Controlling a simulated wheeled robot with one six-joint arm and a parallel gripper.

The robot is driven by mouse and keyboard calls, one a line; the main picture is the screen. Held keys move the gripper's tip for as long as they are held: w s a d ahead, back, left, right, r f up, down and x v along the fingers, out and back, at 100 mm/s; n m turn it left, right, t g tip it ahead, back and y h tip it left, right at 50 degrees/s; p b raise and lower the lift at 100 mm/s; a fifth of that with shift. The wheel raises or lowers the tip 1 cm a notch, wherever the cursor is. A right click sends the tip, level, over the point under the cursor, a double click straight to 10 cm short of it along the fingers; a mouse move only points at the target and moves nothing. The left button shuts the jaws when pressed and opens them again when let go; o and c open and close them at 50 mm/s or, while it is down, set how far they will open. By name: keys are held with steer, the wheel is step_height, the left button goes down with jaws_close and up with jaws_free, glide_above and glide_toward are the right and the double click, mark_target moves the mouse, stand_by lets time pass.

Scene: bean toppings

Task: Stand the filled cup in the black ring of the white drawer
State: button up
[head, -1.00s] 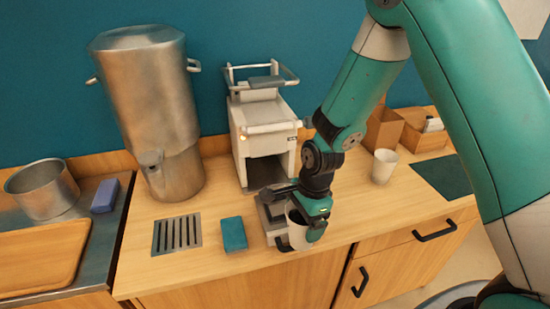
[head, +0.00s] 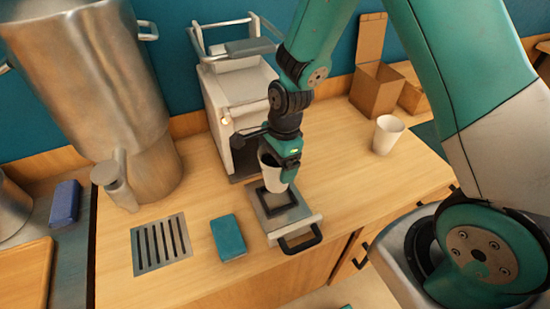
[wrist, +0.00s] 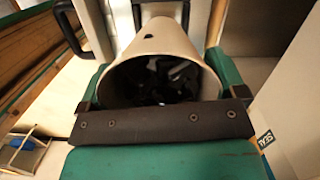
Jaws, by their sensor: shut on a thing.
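The filled cup (head: 274,180) is white and nearly upright, with dark contents showing inside it in the wrist view (wrist: 165,48). My gripper (head: 280,160) is shut on the cup near its rim. The white drawer (head: 303,222) is pulled out of the white machine, with a black handle at its front. The black ring (head: 283,211) is square and lies on the drawer's top. The cup's lower end appears over the rear part of the ring and hides some of it. I cannot tell whether its base touches the drawer.
The white machine (head: 238,92) stands right behind the drawer. A second white cup (head: 388,134) stands to the right, with an open cardboard box (head: 378,92) behind it. A teal sponge (head: 228,238) and a drain grille (head: 160,245) lie left of the drawer. A large metal urn (head: 95,80) stands back left.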

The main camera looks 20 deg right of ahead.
steer(key=shift+f+b, duration=1.45)
steer(key=shift+f, duration=0.45)
steer(key=shift+f+b, duration=0.65)
steer(key=shift+f, duration=0.7)
stand_by(0.5)
steer(key=o, duration=0.8)
steer(key=shift+s, duration=0.1)
steer(key=shift+o, duration=0.2)
step_height(320, 180, up, 17)
steer(key=d+b, duration=0.2)
steer(key=d, duration=0.1)
steer(key=s+a+r+n+y, duration=0.1)
steer(key=s+a+r+n, duration=0.2)
steer(key=s+n, duration=0.6)
steer(key=s+a+r+n+y, duration=0.1)
steer(key=s+a+r+n, duration=0.3)
steer(key=s+n, duration=0.5)
steer(key=n, duration=0.5)
steer(key=shift+s+a+n, duration=0.25)
steer(key=shift+a+n, duration=0.05)
